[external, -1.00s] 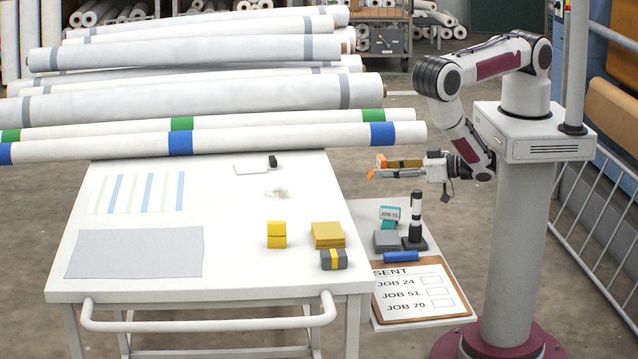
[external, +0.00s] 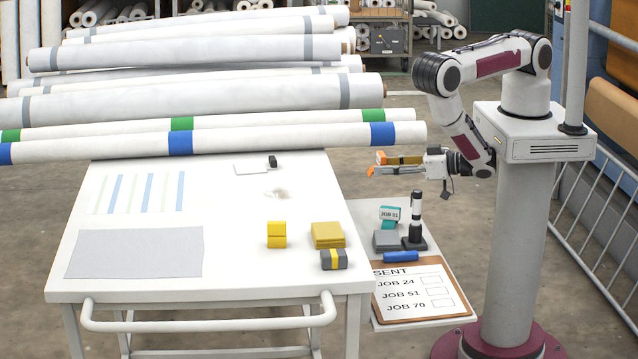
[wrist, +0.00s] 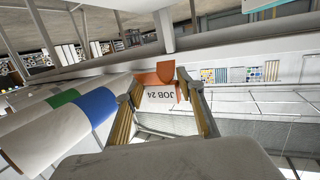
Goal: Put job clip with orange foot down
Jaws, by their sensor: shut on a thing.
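My gripper (external: 398,165) is shut on an orange-and-white job clip and holds it in the air, above the side shelf and to the right of the table. The clip (wrist: 160,92) shows in the wrist view between the two fingers, with an orange part at its far end and a white face reading JOB 24, upside down in that view. In the external view the fingers hide most of the clip, and only orange bits (external: 380,157) show at the fingertips. A teal-and-white clip reading JOB 51 (external: 390,214) stands on the side shelf.
The white table (external: 130,275) carries long rolls at its back, one with blue bands (external: 280,140). Yellow blocks (external: 328,235) and a grey-yellow block (external: 334,260) lie at its right. The side shelf holds a marker stand (external: 415,242), a grey block and a SENT clipboard (external: 420,290).

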